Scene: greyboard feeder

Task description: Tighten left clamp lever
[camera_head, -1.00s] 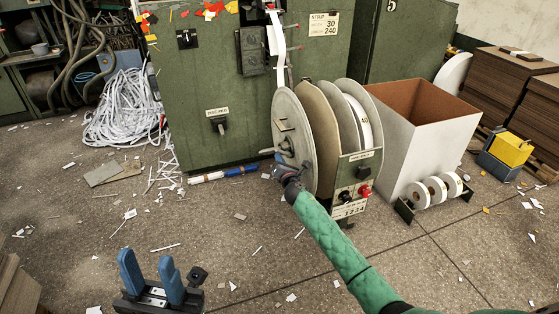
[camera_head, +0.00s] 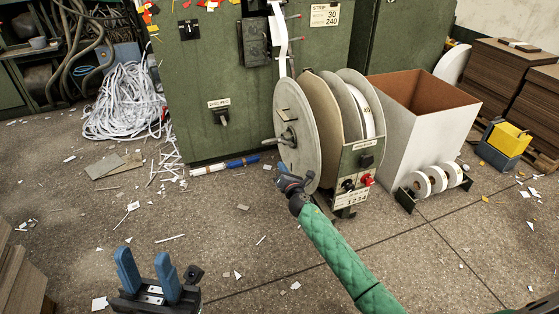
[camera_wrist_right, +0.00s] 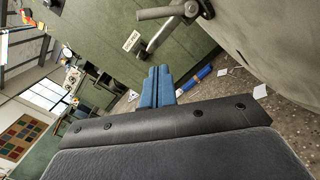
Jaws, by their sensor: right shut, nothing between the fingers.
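The reel (camera_head: 298,150) stands in front of the green cabinet. The grey clamp lever (camera_head: 287,139) is at the hub of its left flange. My right gripper (camera_head: 287,178) is below the lever, by the lower edge of that flange. In the right wrist view, the right gripper's blue fingers (camera_wrist_right: 157,85) are closed together and empty. The lever's grey bar (camera_wrist_right: 160,13) shows above the fingertips, apart from them. My left gripper (camera_head: 146,275) is at the bottom left of the head view, its blue fingers apart and empty, far from the reel.
A white box (camera_head: 418,135) stands right of the reel, with several small white rolls (camera_head: 437,180) before it. A blue tube (camera_head: 240,162) and paper scraps lie on the floor.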

